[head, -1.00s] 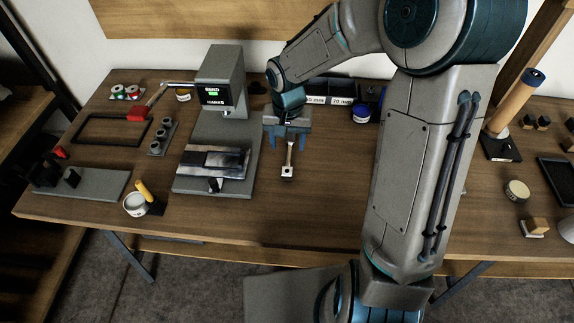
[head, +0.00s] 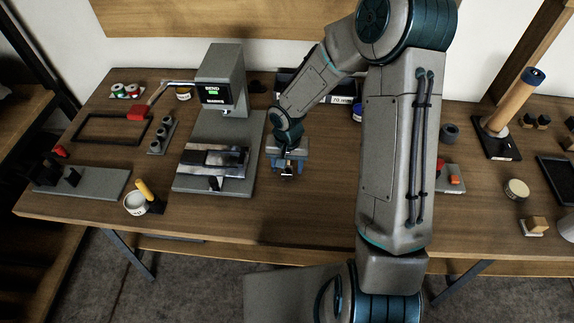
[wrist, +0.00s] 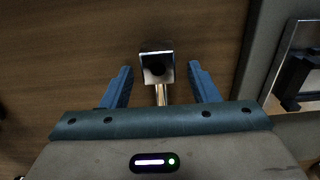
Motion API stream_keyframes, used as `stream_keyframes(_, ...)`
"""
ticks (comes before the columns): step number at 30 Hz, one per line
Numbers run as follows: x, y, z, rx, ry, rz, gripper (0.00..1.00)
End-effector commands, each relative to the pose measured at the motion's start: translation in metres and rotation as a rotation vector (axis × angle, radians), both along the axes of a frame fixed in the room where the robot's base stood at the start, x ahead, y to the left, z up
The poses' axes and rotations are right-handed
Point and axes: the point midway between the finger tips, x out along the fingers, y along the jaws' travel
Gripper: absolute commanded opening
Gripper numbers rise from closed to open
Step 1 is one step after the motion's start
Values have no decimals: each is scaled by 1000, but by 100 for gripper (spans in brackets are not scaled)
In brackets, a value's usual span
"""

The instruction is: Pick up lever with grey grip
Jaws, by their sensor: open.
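The lever (wrist: 156,68) lies on the wooden table. In the head view only the small end of the lever (head: 287,175) shows below the jaws. My gripper (wrist: 160,70) is open, pointing down above the lever. Its blue fingers stand on either side of the shaft, with a gap on both sides. The gripper (head: 287,168) also shows in the head view.
A grey press (head: 220,75) with a screen and metal plate stands just left of my gripper. Labelled bins (head: 290,85) are behind. A white tub (head: 136,203) is at front left. A grey block with an orange part (head: 452,180) lies right of my arm. Table in front is clear.

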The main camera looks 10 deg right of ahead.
Motion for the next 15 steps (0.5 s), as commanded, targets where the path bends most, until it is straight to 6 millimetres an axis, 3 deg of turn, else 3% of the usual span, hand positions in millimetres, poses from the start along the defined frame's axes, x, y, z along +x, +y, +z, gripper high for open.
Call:
stream_keyframes(6, 0, 0, 0, 0, 0, 0, 52)
stream_keyframes(12, 0, 0, 0, 0, 0, 0, 0)
stream_keyframes(15, 0, 0, 0, 0, -1, 0, 0)
